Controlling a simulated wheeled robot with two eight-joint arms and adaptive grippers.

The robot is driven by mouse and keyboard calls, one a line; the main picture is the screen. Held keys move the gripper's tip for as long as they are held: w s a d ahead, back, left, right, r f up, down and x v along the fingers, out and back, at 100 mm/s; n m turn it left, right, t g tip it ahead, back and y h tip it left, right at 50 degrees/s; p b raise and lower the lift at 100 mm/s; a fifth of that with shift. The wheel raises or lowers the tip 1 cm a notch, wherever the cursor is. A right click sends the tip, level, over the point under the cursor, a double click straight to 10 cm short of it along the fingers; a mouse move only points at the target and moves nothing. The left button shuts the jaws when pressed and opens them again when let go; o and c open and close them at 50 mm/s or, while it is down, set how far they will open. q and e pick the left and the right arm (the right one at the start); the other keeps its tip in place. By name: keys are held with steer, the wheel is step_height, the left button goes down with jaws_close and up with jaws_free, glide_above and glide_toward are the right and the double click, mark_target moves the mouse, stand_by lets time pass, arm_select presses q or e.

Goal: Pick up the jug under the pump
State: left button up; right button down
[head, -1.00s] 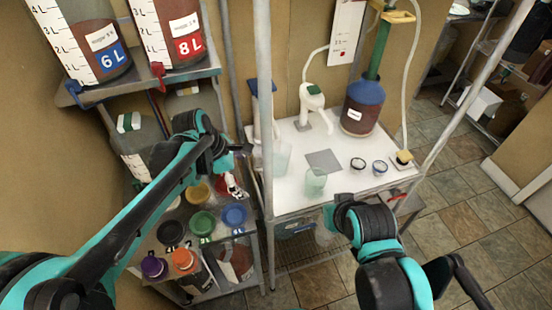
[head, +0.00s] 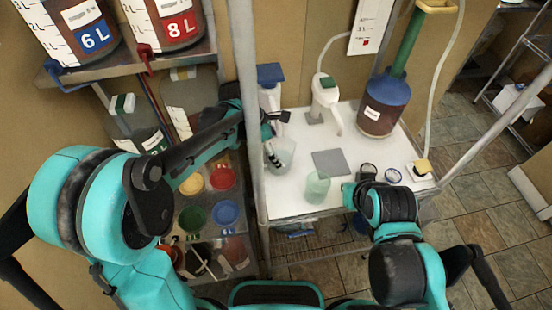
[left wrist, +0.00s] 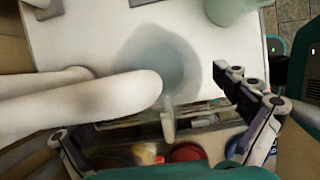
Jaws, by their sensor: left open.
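A translucent pale jug (head: 287,152) stands on the white bench top near its left end, below the blue-topped white pump (head: 270,78). In the left wrist view the jug (left wrist: 178,62) is a round bluish shape seen from above, its handle (left wrist: 168,122) pointing towards my gripper. The white pump spout (left wrist: 110,95) crosses the left of that view and covers part of the jug. My left gripper (head: 277,137) is open at the jug's left side; in the wrist view its fingers (left wrist: 142,110) are spread wide, with the handle between them. My right arm shows, but its gripper does not.
A greenish cup (head: 317,187), a grey pad (head: 330,162) and a green-capped white pump (head: 325,95) are on the bench (head: 288,200). A metal post (head: 246,110) rises just left of the bench.

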mark_target(280, 154)
arm_select(q)
steer(key=b+x, duration=0.1)
steer(key=x, duration=0.2)
steer(key=shift+w+f, duration=0.15)
steer(key=shift+f, duration=0.2)
steer(key=shift+r, duration=0.1)
steer(key=c, duration=1.7)
steer(key=shift+o, duration=0.2)
steer(key=shift+r, duration=0.15)
